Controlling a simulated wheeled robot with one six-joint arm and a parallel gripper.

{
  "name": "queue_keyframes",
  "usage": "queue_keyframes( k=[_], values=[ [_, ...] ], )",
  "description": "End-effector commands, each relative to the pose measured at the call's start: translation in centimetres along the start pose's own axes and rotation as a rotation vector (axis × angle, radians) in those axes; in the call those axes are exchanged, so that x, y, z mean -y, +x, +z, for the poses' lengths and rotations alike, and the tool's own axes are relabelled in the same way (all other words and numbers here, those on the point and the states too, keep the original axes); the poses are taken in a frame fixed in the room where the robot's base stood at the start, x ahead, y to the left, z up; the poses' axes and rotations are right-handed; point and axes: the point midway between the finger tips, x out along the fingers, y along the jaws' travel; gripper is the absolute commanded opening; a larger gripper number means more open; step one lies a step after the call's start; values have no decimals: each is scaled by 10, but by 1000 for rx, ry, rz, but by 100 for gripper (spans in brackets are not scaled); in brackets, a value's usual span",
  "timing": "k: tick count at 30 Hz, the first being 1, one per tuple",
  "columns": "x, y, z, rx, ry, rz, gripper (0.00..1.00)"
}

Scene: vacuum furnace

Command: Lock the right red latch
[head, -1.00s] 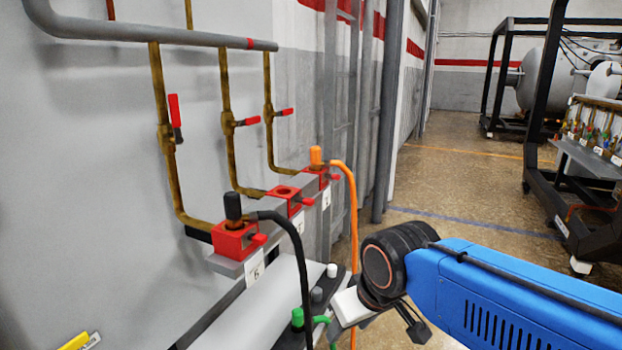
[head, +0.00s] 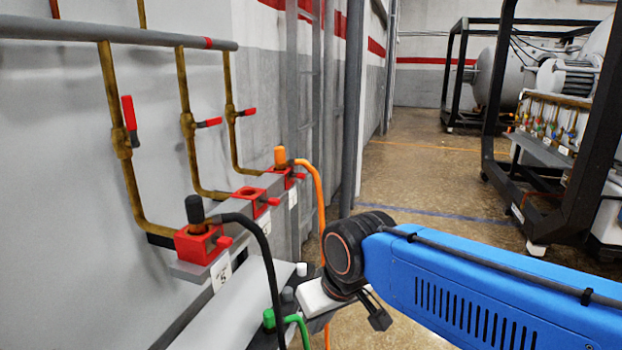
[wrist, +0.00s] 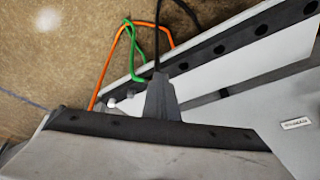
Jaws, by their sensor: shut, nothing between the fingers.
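Three red blocks stand in a row on a grey rail along the wall in the head view. The right, farthest red block (head: 276,178) holds an orange plug (head: 280,156), and its small red latch (head: 298,175) sticks out to the right. The middle red block (head: 250,199) has an empty hole. The nearest red block (head: 193,245) holds a black plug (head: 194,209). My gripper is low in front of the row, right of the hoses, and its fingertips are unclear in the head view. In the wrist view my gripper (wrist: 160,85) appears shut and empty, apart from the latches.
An orange hose (head: 320,200) and a black hose (head: 262,245) hang between the blocks and my arm. A green hose (head: 297,320) is lower. Brass pipes with red-handled valves (head: 128,113) are on the wall. Floor at the right is open; a black frame (head: 590,150) stands beyond.

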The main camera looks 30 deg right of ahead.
Motion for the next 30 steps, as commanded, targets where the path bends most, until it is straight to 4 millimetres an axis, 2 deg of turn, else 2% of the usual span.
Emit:
queue_keyframes(
  k=[8,14,23,30],
  values=[
    [8,5,-22,140,347,-102,0],
    [13,6,-48,243,624,-197,0],
    [6,5,-101,386,1025,-359,0],
    [-17,1,-152,488,1328,-515,0]
  ],
)
